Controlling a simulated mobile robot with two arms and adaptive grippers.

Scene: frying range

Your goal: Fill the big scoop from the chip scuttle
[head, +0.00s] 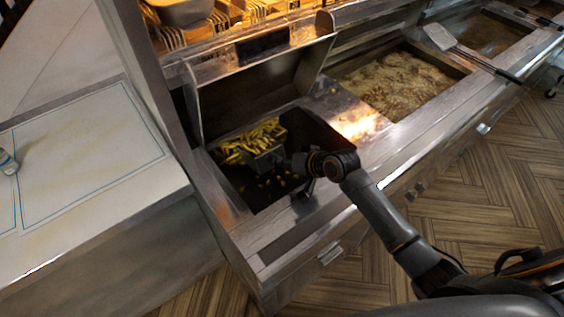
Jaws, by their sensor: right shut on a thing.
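The chip scuttle (207,172) is a dark open well in the steel range. Yellow chips (238,150) are heaped at its back left, with a few loose ones on the floor nearer the front. The big scoop (265,161) is a grey metal shape low in the scuttle, against the front of the heap. My right gripper (294,162) reaches into the scuttle from the right and is shut on the scoop's handle, which is mostly hidden. How many chips lie in the scoop I cannot tell. My left gripper is not in view.
A raised steel flap (250,85) stands behind the scuttle. A fryer vat of bubbling oil (395,82) lies to the right, with a flat-bladed tool (440,37) across its far edge. A pale counter (85,165) at left holds a small container (8,162).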

